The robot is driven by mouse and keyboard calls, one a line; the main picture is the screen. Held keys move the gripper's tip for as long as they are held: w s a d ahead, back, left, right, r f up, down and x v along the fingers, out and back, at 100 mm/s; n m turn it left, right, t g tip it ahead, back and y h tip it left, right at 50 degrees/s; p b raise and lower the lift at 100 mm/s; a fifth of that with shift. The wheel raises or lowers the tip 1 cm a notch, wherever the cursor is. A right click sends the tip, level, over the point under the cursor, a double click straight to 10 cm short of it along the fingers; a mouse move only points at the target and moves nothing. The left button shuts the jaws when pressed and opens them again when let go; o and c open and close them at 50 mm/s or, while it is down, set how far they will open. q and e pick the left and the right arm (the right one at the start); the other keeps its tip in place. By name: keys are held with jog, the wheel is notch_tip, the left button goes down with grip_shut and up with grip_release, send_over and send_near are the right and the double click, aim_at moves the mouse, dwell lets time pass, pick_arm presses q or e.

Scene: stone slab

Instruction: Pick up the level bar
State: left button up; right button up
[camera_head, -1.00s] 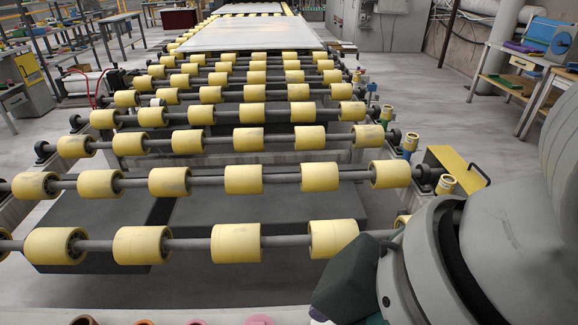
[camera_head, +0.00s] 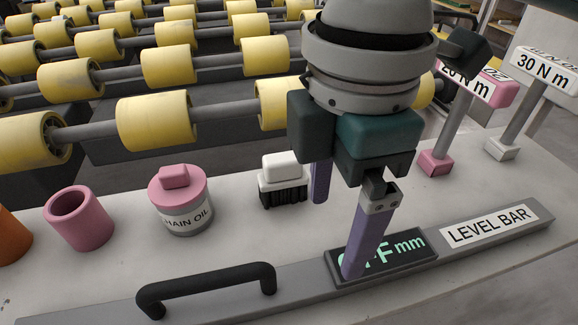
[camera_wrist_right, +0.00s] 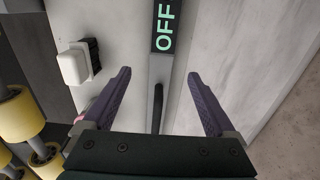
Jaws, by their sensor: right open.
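The level bar (camera_head: 305,293) is a long grey bar lying along the front of the pale slab in the head view. It has a black arched handle (camera_head: 205,287), a dark display reading OFF mm and a white LEVEL BAR label. My right gripper (camera_head: 336,238) is open and empty above the bar, right of the handle, with one purple finger in front of the display. In the right wrist view, the level bar (camera_wrist_right: 160,66) runs between the two open fingers, with the handle (camera_wrist_right: 157,105) farther down between them. My left gripper is out of view.
On the slab (camera_head: 120,262) behind the bar stand a pink cup (camera_head: 78,218), a pink chain oil can (camera_head: 180,200) and a white brush (camera_head: 283,180). Tools labelled 20 N m (camera_head: 452,125) and 30 N m (camera_head: 520,110) stand right. Yellow rollers (camera_head: 155,120) lie beyond.

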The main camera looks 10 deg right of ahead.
aim_at(325, 273)
jog(key=f+b, duration=0.3)
jog(key=f, duration=0.6)
jog(key=shift+s+f, duration=0.15)
jog(key=shift+s, duration=0.05)
grip_shut()
dwell(0.4)
